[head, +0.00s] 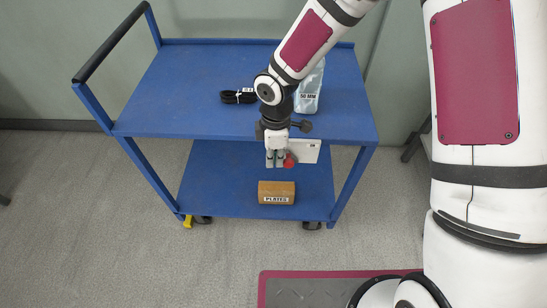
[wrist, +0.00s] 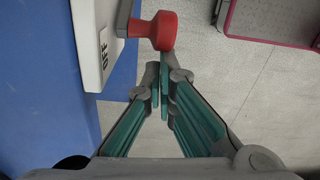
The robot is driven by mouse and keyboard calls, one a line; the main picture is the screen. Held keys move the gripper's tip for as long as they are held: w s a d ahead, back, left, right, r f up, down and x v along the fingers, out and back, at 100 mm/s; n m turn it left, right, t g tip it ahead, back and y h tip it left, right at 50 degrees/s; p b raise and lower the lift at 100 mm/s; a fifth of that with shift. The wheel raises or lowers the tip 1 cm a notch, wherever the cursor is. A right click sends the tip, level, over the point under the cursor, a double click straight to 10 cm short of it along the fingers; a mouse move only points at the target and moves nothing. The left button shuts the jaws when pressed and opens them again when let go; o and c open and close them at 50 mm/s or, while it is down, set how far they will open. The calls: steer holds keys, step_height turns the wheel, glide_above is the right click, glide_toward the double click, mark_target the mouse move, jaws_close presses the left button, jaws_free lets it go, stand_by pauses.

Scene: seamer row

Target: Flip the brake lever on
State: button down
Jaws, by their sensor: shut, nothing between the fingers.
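The brake lever has a red knob (head: 289,161) on a short grey arm (wrist: 124,18). It is mounted on a white panel (head: 306,151) at the cart's front edge, below the top shelf. In the wrist view the red knob (wrist: 160,31) lies just beyond my fingertips, and the panel (wrist: 90,30) shows the word OFF beside the lever. My gripper (head: 276,161) points down in front of the panel, just left of the knob in the head view. Its fingers (wrist: 163,68) are shut and empty. I cannot tell whether the fingertips touch the knob.
The blue cart (head: 180,110) carries a black coiled strap (head: 238,97) and a pale bag marked 50 MM (head: 309,92) on top. A brown box labelled PLATES (head: 276,193) sits on the lower shelf. A grey mat with a maroon border (head: 320,290) lies on the open floor in front.

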mark_target(287, 160)
steer(key=shift+d+r+y+p, duration=0.25)
steer(key=shift+d+y+p, duration=0.05)
steer(key=shift+p, duration=0.2)
steer(key=shift+s+d+r+y+p, duration=0.1)
steer(key=shift+d+r+y+p, duration=0.3)
steer(key=shift+y+p, duration=0.35)
steer(key=shift+w+d+r+y+p, duration=0.1)
steer(key=shift+d+r+y+p, duration=0.1)
steer(key=shift+d+y+p, duration=0.5)
steer(key=shift+s+d+r+y+p, duration=0.1)
steer(key=shift+d+r+y+p, duration=0.3)
steer(key=shift+y, duration=0.55)
steer(key=d+y+b, duration=0.1)
steer(key=d+y, duration=0.1)
steer(key=y, duration=0.1)
steer(key=d+y+b, duration=0.2)
steer(key=d+y, duration=0.1)
